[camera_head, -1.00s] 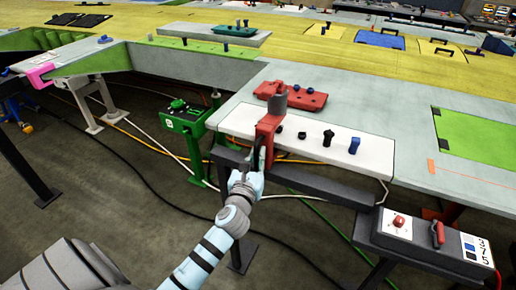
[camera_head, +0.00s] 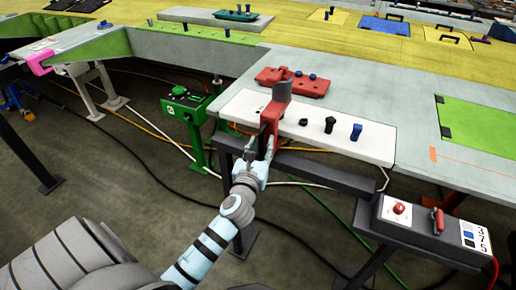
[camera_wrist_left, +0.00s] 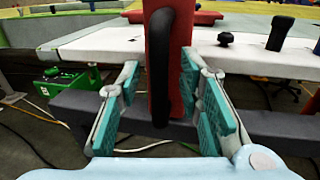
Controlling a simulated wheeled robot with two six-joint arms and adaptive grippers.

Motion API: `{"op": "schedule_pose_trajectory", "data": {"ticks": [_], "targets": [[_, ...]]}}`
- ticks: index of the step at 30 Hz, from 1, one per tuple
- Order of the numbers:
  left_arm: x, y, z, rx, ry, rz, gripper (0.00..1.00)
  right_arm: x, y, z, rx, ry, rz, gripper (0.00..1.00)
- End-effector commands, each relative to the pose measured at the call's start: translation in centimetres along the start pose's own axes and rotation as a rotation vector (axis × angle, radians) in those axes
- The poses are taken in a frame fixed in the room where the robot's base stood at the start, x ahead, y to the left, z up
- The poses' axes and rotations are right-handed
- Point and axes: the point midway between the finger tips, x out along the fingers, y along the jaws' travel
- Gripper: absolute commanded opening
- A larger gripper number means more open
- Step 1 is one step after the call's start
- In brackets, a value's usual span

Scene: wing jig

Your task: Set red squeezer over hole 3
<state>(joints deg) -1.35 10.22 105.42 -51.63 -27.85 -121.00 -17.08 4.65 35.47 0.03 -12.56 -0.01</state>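The red squeezer (camera_head: 270,120) has a grey cylinder on top and stands upright at the front edge of the white strip (camera_head: 352,146). In the left wrist view the squeezer's red body (camera_wrist_left: 182,60) and black handle (camera_wrist_left: 160,70) rise between my fingers. My left gripper (camera_head: 262,150) is open around it in the wrist view (camera_wrist_left: 157,95). A gap shows between the left finger and the handle; the right finger is close beside the red body, contact unclear. Small dark spots (camera_head: 262,108) show on the strip left of the squeezer; hole 3 cannot be made out. My right gripper is out of view.
Black and blue knobs (camera_head: 356,132) stand on the strip. A red block (camera_head: 295,82) lies behind it. A green box on a post (camera_head: 186,105) stands at left. A grey control box (camera_head: 425,225) with a red button and the digits 3, 7, 5 is at lower right.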

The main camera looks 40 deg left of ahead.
Motion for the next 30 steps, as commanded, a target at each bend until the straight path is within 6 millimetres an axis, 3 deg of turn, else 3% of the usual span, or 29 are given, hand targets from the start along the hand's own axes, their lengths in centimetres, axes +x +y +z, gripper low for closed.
{"op": "schedule_pose_trajectory", "data": {"ticks": [9,13,17,30], "targets": [[-7.9,0.0,-0.2,-0.003,0.005,0.001,0.33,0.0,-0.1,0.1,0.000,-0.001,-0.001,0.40],[-10.5,0.0,-0.1,-0.002,0.004,0.001,0.33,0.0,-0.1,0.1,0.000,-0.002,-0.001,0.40],[-11.5,0.0,0.0,-0.001,0.002,0.002,0.33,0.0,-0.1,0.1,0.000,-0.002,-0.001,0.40],[-11.5,0.0,0.0,-0.001,0.001,0.001,0.33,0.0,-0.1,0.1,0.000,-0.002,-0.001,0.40]]}}
